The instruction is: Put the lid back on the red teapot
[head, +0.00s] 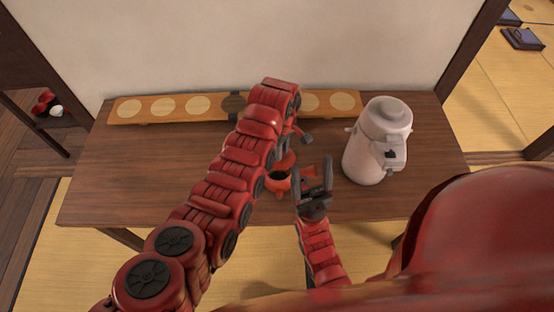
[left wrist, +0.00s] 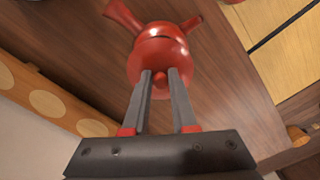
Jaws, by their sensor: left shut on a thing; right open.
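The red teapot (head: 276,187) stands on the wooden table, partly hidden by my left arm in the head view. Its dark round opening shows there. In the left wrist view the teapot (left wrist: 163,30) is behind the lid, with its two projecting parts to either side. My left gripper (left wrist: 160,76) is shut on the knob of the red lid (left wrist: 150,63). The lid (head: 287,160) appears above and beyond the opening in the head view, apart from it. My right gripper (head: 314,170) is open and empty, just right of the teapot.
A white electric water pot (head: 376,145) stands at the table's right. A long wooden board with pale discs (head: 160,108) lies along the back by the wall. The left part of the table (head: 130,165) is clear.

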